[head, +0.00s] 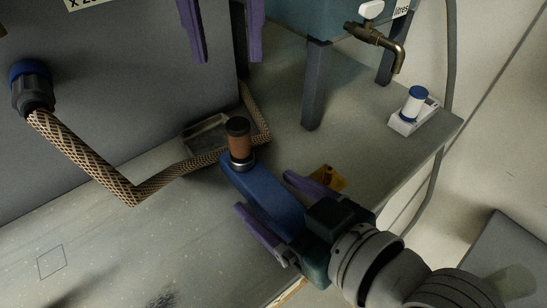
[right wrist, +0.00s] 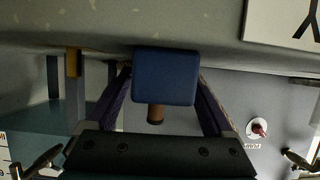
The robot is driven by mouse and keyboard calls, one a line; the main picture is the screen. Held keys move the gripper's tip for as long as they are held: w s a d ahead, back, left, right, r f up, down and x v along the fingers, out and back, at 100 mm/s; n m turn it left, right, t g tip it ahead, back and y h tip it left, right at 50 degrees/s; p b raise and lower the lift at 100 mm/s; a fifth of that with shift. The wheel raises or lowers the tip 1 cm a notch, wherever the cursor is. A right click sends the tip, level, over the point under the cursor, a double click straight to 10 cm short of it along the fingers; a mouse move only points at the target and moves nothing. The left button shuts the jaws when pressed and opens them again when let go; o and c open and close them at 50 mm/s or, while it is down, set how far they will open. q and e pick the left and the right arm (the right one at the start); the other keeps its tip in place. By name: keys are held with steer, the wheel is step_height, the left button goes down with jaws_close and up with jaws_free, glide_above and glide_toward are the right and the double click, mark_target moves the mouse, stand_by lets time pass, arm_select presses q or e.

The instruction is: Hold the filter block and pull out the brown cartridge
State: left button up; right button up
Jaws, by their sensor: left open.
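The blue filter block (head: 262,190) stretches from the hose area toward my right arm. The brown cartridge (head: 239,145), with a dark cap, stands upright at its far end. My right gripper (head: 263,189) has one purple finger on each side of the block, apparently with narrow gaps. In the right wrist view the block's blue end face (right wrist: 165,77) lies between the fingers, and the cartridge (right wrist: 156,114) shows partly at its lower edge. My left gripper (head: 227,60) is open and empty at the top of the head view, beyond the cartridge; only its fingers show.
A braided hose (head: 90,160) bends around behind the block, by a shallow tray (head: 207,134). A teal tank (head: 305,18) on legs with a brass tap (head: 380,40) stands at the back. A white-and-blue container (head: 414,104) sits near the bench's right edge. The lower-left bench is clear.

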mark_target(248, 135)
jaws_close()
stand_by(0.5)
stand_by(0.8)
arm_select(q)
steer(key=shift+o, duration=1.4)
steer(key=shift+s+f, duration=0.1)
steer(key=shift+f, duration=0.1)
steer(key=shift+o, duration=0.3)
steer(key=f+m, duration=0.1)
steer(key=m, duration=0.1)
steer(key=s+f+m+t+h, duration=0.1)
steer(key=m, duration=0.1)
steer(key=shift+f+h, duration=0.15)
steer(key=shift+h, duration=0.15)
steer(key=f+m, duration=0.1)
steer(key=f, duration=0.2)
steer(key=w+f+m+t+h, duration=0.1)
steer(key=f, duration=0.3)
steer(key=w+d+f+m+t, duration=0.1)
steer(key=f+m, duration=0.1)
steer(key=f, duration=0.2)
steer(key=shift+w+f, duration=0.15)
steer(key=shift+f, duration=0.05)
